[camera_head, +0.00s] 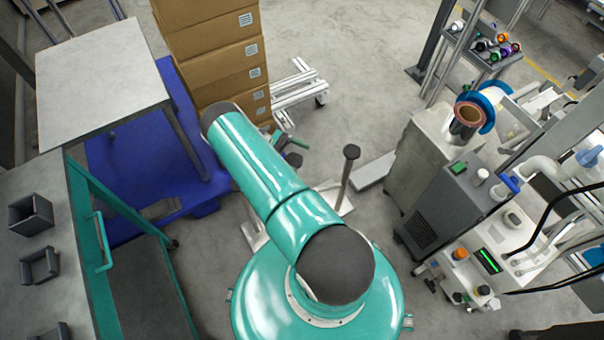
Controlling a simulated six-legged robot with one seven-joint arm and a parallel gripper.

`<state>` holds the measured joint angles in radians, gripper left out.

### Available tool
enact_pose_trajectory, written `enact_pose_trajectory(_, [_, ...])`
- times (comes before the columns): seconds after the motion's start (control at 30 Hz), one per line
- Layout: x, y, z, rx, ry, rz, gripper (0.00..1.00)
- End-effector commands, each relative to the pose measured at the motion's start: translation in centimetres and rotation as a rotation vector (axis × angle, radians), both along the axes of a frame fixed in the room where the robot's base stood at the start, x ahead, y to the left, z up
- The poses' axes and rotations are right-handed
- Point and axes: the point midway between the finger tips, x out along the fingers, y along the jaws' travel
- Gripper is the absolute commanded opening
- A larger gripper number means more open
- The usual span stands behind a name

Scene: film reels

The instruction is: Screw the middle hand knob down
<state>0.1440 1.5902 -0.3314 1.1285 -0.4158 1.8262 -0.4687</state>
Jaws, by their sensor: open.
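My teal arm reaches from its round base at the bottom centre to the upper left. Its far end is turned away, and my gripper cannot be made out; the arm hides what is beneath it. A thin post with a dark round cap (350,153) stands on the floor just right of the arm. I cannot tell whether this cap is a hand knob. Small teal and dark parts (285,141) show beside the arm, too small to identify. No row of hand knobs with a clear middle one can be picked out.
A grey table (100,85) and teal-framed bench (85,235) are left. At right stand a machine (440,210) and a copper-coloured reel (470,113). Floor is free at upper centre.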

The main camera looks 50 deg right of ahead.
Motion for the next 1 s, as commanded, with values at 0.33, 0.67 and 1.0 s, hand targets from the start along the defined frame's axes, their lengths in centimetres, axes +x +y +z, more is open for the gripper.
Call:
enact_pose_trajectory(0.33, [-2.9, 2.1, 4.3, 0.002, 0.001, 0.0, 0.81])
enact_pose_trajectory(0.67, [-7.3, 5.2, 7.2, 0.003, 0.001, 0.0, 0.81])
enact_pose_trajectory(1.0, [-10.7, 7.5, 9.0, 0.001, 0.0, 0.0, 0.81])
